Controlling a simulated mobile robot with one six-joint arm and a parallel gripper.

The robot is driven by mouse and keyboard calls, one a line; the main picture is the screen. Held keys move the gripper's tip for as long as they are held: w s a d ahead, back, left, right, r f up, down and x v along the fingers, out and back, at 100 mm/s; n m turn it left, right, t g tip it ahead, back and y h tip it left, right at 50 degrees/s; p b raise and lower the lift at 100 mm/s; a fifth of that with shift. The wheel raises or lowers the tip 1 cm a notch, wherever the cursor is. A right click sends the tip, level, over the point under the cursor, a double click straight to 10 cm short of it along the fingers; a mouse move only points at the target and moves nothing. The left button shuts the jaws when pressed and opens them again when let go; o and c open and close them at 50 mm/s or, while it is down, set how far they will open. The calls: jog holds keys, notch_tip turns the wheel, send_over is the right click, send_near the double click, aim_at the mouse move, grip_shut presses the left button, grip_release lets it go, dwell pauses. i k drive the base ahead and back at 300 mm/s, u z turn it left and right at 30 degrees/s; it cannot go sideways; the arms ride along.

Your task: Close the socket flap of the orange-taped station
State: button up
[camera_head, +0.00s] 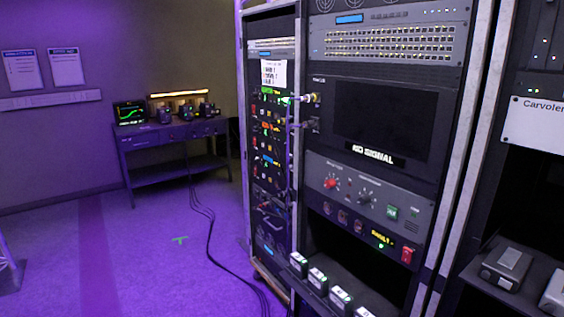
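I cannot make out any orange-taped station or its socket flap in this view. The nearest rack (384,123) stands in the middle. Two connectors or sockets show at the left edge of its front, an upper one (314,98) with a pale part and a darker lower one (313,124). Whether either has a flap is too small to tell. My gripper is not in view.
A narrower rack panel (270,150) with several small coloured marks stands just left. Black cables (209,232) cross the floor from a bench (175,140) at the back left. Small boxes (317,279) line the rack's lower front. Floor at left is mostly clear.

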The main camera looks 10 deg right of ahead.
aim_at(291, 160)
jog(key=i, duration=0.5)
jog(key=u, duration=4.25)
jog(key=i, duration=0.1)
jog(key=z, duration=2.65)
jog(key=i, duration=0.45)
jog(key=u, duration=0.4)
